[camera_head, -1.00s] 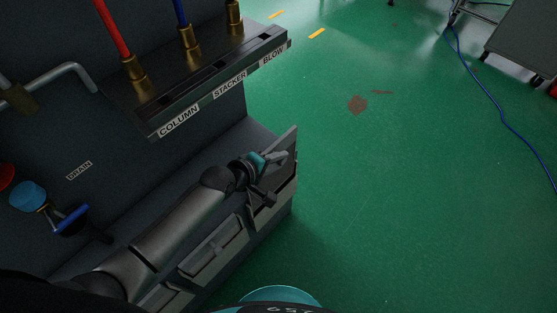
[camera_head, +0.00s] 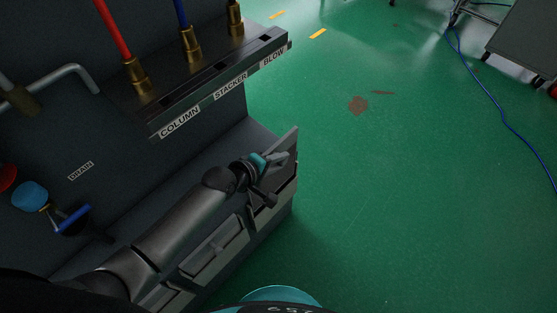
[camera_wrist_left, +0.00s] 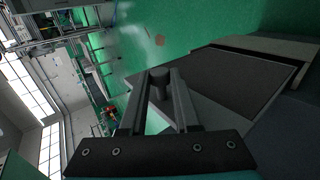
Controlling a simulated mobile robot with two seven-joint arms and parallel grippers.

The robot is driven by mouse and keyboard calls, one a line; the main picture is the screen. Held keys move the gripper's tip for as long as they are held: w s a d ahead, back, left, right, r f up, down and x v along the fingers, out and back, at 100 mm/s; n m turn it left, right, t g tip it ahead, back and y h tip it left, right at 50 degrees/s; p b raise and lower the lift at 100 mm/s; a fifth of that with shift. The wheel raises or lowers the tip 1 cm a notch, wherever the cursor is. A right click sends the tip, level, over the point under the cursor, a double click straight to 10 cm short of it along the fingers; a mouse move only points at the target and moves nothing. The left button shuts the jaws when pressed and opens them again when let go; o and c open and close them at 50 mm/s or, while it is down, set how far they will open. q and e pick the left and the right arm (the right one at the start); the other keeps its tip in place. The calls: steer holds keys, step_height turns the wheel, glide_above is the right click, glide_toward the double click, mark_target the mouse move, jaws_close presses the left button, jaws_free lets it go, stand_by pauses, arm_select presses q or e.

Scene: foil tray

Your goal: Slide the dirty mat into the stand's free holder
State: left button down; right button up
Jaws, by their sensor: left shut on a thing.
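My left gripper (camera_head: 279,158) is low at the front of a grey cabinet (camera_head: 222,160), by the far end of its row of front panels. In the left wrist view, the fingers of my left gripper (camera_wrist_left: 160,88) are on either side of a dark round knob (camera_wrist_left: 160,76), and it is shut on this. A dark flat panel with a pale border (camera_wrist_left: 238,78) lies just right of the fingers. I cannot tell whether it is a mat. I cannot make out a dirty mat or a stand with holders. My right gripper is not in view.
Above the arm, a ledge (camera_head: 217,80) labelled COLUMN, STACKER and BLOW juts out. Blue-handled valve (camera_head: 73,219) and a bent pipe (camera_head: 62,76) are at left. Green floor (camera_head: 400,200) is open at right. A blue cable (camera_head: 500,113) and a wheeled cart (camera_head: 522,45) are farther off.

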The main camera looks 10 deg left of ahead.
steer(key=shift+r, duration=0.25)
